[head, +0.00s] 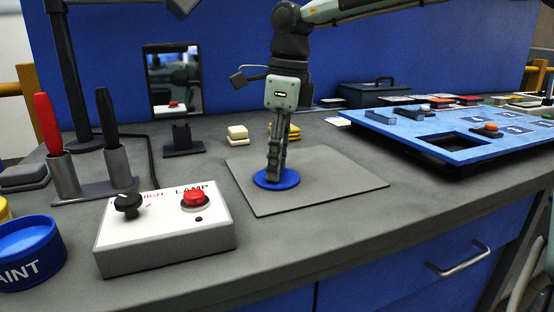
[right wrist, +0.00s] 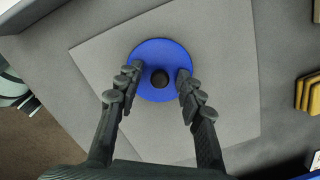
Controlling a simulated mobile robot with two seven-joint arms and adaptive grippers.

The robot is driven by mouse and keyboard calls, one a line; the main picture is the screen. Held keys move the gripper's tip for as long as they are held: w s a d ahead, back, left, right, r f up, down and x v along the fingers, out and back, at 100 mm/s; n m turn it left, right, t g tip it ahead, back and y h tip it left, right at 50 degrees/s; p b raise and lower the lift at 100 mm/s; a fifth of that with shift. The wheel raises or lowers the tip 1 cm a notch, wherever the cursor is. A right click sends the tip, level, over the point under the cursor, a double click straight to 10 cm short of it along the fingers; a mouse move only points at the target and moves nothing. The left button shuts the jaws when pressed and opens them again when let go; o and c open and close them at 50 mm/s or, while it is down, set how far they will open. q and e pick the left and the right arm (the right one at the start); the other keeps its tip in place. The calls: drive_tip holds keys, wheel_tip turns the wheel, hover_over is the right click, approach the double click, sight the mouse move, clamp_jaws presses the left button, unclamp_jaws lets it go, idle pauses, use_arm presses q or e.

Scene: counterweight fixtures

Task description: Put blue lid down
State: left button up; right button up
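The blue lid (head: 262,182) is a round disc lying flat on the grey square mat (head: 330,194) in the middle of the counter. In the right wrist view the lid (right wrist: 160,52) has a black knob (right wrist: 160,78) at its centre. My right gripper (head: 276,176) points straight down over the lid. Its fingertips (right wrist: 160,76) stand on either side of the knob, with a gap on both sides, so it is open and not holding the knob. The fingers hide the knob in the head view. My left gripper is not in view.
A blue paint can (head: 32,262) stands at the left front. A white lamp switch box (head: 165,245) stands left of the mat. Pen holders (head: 90,175), a small mirror (head: 172,80) and a blue panel (head: 455,135) are around. The mat's right part is clear.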

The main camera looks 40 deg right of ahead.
sight(283, 176)
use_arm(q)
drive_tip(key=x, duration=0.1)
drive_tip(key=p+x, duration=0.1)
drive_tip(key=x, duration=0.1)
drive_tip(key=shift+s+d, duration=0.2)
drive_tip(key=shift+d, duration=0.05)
use_arm(e)
wheel_tip(283, 176, up, 12)
drive_tip(key=shift+s+d, duration=0.45)
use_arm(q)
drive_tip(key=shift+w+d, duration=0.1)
